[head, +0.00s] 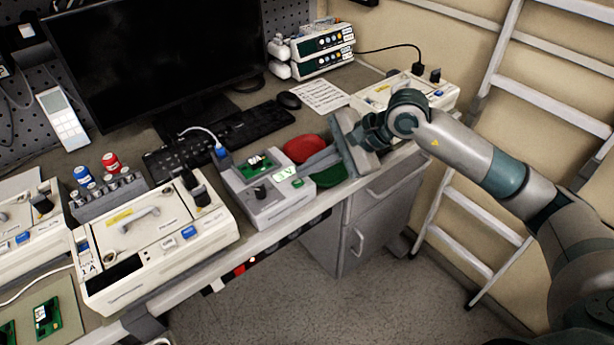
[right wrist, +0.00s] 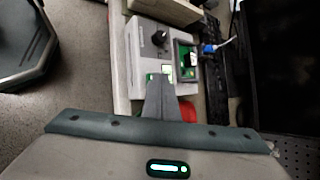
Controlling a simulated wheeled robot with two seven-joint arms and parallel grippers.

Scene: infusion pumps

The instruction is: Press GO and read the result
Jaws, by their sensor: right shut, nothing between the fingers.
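The grey-white test box (head: 268,208) stands near the front edge of the bench. It has a black knob (head: 261,192), a small lit display (head: 284,173) with green characters too small to read surely, and a green circuit board (head: 258,162) in its socket. My right gripper (head: 304,172) is shut and empty, its fingertips at the box's right end beside the display. In the right wrist view, the shut fingers (right wrist: 160,84) reach to the box (right wrist: 146,42), and green light shows around their tips. I cannot tell whether they touch a button; GO is not readable. My left gripper is out of view.
A red dish (head: 304,147) and a green dish (head: 331,176) lie right of the box, partly behind my gripper. An infusion pump (head: 150,255) stands left of the box. A keyboard (head: 225,137) lies behind. The floor in front is clear.

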